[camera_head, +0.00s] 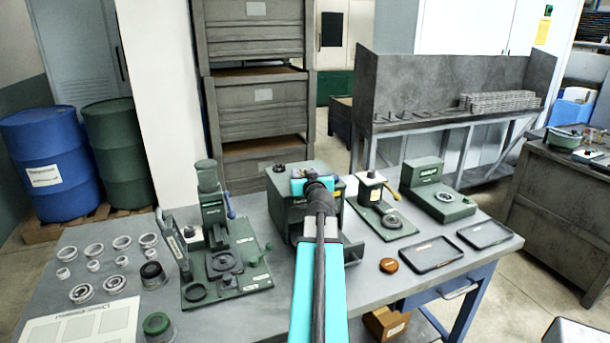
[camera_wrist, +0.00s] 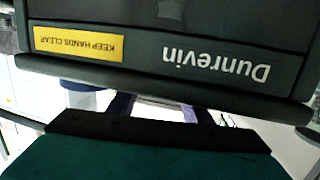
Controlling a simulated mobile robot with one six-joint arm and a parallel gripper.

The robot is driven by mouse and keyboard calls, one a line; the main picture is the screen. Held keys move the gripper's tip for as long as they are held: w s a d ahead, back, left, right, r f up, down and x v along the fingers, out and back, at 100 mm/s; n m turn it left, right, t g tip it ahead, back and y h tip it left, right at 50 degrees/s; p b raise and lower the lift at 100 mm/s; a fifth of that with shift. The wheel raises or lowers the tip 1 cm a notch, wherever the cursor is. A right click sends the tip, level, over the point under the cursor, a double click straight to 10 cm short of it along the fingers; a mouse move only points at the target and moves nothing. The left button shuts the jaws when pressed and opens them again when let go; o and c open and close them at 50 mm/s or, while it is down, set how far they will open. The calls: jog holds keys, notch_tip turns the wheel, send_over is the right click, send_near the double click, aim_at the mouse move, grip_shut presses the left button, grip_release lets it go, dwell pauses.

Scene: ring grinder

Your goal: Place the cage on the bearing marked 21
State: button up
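Several pale metal rings stand on the left of the workbench in the head view. Two larger ones at the front, a left one (camera_head: 82,292) and a right one (camera_head: 115,284), have an inner ring and look like bearings. No number 21 is readable on any of them. I cannot make out the cage for sure. My arm reaches away over the middle of the bench, its end in front of a grey-green machine (camera_head: 283,208). My fingers cannot be made out in either view, and no held object is clear.
A dark green press (camera_head: 215,225) stands right of the rings. Smaller machines, two dark trays (camera_head: 431,254) (camera_head: 485,234) and a brown round piece (camera_head: 388,265) occupy the bench's right. The wrist view shows a close, upside-down dark panel (camera_wrist: 190,50) reading Dunrevin, with a yellow warning label (camera_wrist: 78,43).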

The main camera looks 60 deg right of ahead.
jog(key=shift+o, duration=0.6)
jog(key=shift+r+p, duration=0.1)
jog(key=shift+p, duration=0.45)
jog(key=shift+s+a, duration=0.2)
jog(key=shift+a, duration=0.05)
jog(key=b+v, duration=0.2)
jog(key=v, duration=0.1)
jog(key=b+v, duration=0.1)
jog(key=shift+s+a+f, duration=0.2)
jog(key=shift+s+a, duration=0.1)
jog(key=shift+a, duration=0.05)
jog(key=shift+b, duration=0.6)
jog(key=b, duration=0.3)
jog(key=shift+s+a+r, duration=0.15)
jog(key=shift+a, duration=0.05)
jog(key=b+v, duration=0.2)
jog(key=b, duration=0.4)
